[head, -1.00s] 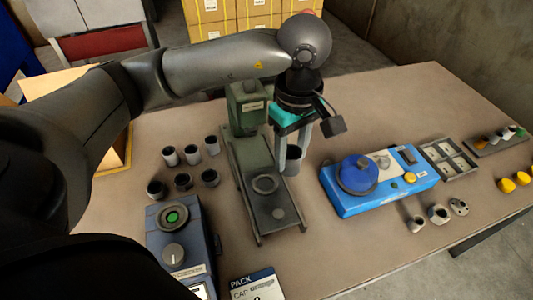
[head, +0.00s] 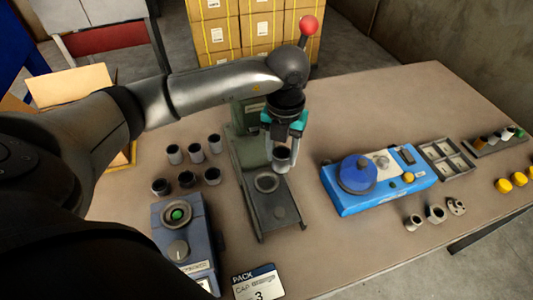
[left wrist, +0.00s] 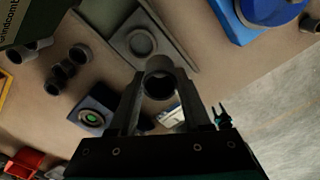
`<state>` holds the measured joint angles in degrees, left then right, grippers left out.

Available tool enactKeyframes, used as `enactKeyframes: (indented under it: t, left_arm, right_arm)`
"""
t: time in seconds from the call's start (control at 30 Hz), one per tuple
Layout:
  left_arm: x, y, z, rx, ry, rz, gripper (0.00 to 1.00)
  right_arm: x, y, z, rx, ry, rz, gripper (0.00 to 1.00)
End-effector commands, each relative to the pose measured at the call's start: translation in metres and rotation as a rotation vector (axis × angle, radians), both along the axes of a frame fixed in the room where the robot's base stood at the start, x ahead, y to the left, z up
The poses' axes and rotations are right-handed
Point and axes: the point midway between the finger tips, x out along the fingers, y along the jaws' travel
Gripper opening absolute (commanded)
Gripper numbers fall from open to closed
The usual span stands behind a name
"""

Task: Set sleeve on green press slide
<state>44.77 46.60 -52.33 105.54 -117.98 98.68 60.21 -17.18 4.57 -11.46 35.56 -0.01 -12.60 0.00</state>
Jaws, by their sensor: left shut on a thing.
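My left gripper (head: 281,148) is shut on a dark grey sleeve (head: 282,160), a short hollow cylinder held upright. In the left wrist view the sleeve (left wrist: 159,80) sits between the two fingertips, its round opening visible. The green press (head: 247,125) stands behind and left of the gripper. Its slide (head: 277,212) runs forward and carries a round seat ring (head: 266,183); the seat also shows in the left wrist view (left wrist: 140,42). The sleeve is above and slightly behind-right of the seat, apart from it in the wrist view. My right gripper is not in view.
Several sleeves and dark cups (head: 197,152) stand left of the press. A blue-grey checker box (head: 178,245) is at front left. A blue machine (head: 375,180) stands to the right, with small metal parts (head: 437,213) before it.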

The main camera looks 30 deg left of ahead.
Motion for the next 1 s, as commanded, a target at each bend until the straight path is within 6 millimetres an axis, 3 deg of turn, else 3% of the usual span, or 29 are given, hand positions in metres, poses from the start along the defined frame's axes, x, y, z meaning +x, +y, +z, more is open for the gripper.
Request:
enactKeyframes:
  t: [0.4,0.6,0.8,1.0]
  left_arm:
    - [0.002,0.026,-0.026,0.002,0.003,0.925,0.0]
    - [0.002,0.035,-0.036,0.002,0.002,1.261,0.0]
    - [0.002,0.04,-0.04,-0.001,-0.001,1.416,0.0]
    - [0.002,0.04,-0.048,-0.001,-0.001,1.436,0.0]
  right_arm:
    - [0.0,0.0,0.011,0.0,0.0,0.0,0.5]
    - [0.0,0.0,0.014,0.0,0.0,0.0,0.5]
    - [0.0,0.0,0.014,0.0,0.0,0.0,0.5]
    - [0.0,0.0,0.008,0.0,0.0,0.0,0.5]
